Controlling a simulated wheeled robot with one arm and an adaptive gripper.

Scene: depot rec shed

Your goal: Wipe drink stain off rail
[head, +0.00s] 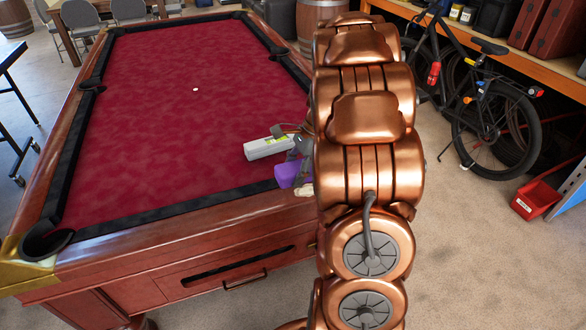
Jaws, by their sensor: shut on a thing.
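The pool table has a broad wooden rail (170,238) along its near end, inside a black cushion (165,208). My gripper (294,168) is low over the right part of this near end, partly hidden by my copper arm. It is shut on a purple cloth or sponge (289,176), which is at the cushion and rail; I cannot tell whether it touches them. A small cream-coloured piece (303,190) shows just below the purple thing. No drink stain can be made out on the visible rail; the part behind my arm is hidden.
A white ball (195,89) lies farther up. A bicycle (485,95) and a red bin (536,199) stand right. The near left rail is clear.

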